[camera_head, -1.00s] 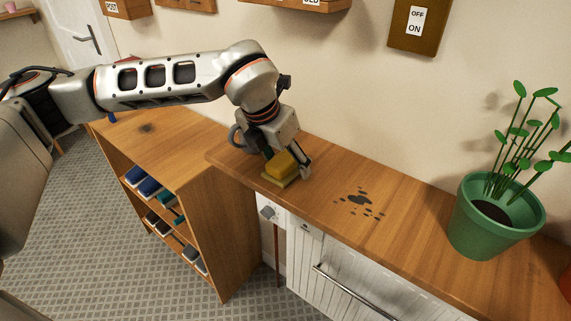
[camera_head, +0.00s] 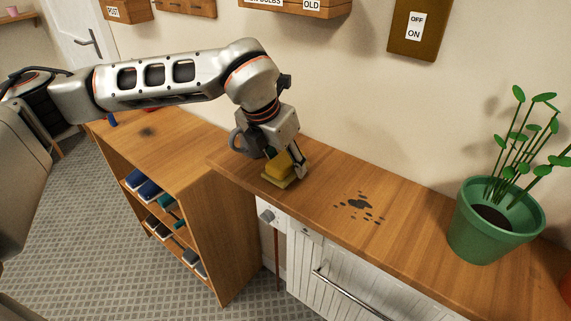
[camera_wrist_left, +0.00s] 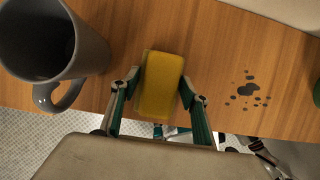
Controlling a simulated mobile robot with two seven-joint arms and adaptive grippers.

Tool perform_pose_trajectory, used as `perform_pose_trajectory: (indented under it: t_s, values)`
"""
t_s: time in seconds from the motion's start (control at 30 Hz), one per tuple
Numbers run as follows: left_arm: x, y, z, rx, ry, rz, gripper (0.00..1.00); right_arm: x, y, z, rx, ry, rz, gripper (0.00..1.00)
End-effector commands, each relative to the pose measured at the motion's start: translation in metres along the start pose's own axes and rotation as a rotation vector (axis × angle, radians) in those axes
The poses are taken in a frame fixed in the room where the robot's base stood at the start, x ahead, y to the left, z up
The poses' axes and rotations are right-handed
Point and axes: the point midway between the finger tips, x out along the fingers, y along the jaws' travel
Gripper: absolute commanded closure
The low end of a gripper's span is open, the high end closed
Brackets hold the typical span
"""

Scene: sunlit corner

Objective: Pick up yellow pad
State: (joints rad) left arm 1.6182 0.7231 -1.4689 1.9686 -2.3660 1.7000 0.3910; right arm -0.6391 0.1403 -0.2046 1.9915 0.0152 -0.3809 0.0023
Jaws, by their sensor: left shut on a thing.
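The yellow pad (camera_head: 279,167) is a small block at the left end of the wooden counter, on what looks like a flat tan base in the head view. It also shows in the left wrist view (camera_wrist_left: 160,84), between the two fingers. My left gripper (camera_head: 289,169) reaches down from above and is shut on the yellow pad. In the left wrist view the fingers (camera_wrist_left: 157,92) lie on either side of it. I cannot tell whether the pad touches the counter.
A grey mug (camera_wrist_left: 50,45) stands just left of the pad. Dark spots (camera_head: 359,205) mark the counter (camera_head: 405,212) to the right, which is otherwise clear up to a green potted plant (camera_head: 493,230). A lower wooden shelf (camera_head: 180,150) stands at left.

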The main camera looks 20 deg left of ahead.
Motion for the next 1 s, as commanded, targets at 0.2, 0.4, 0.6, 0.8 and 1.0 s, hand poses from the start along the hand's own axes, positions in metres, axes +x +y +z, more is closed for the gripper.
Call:
perform_pose_trajectory:
  t_s: [0.2, 0.4, 0.6, 0.8, 1.0]
  values:
    - [-0.04, 0.0, 0.018, 0.0, -0.008, 0.002, 0.76, -0.002, 0.0, -0.005, 0.002, 0.006, 0.0, 0.6]
    - [-0.095, 0.0, 0.041, 0.0, -0.01, 0.002, 0.76, -0.003, -0.001, -0.008, 0.007, 0.008, -0.003, 0.6]
    - [-0.141, 0.0, 0.059, 0.001, -0.007, 0.002, 0.76, -0.005, -0.003, -0.006, 0.011, 0.002, -0.006, 0.6]
    - [-0.169, 0.0, 0.07, -0.001, -0.004, 0.001, 0.76, -0.006, -0.003, -0.009, 0.014, 0.004, -0.007, 0.6]
    - [-0.179, -0.001, 0.074, 0.001, -0.001, 0.0, 0.76, -0.006, -0.003, -0.009, 0.015, 0.003, -0.008, 0.6]
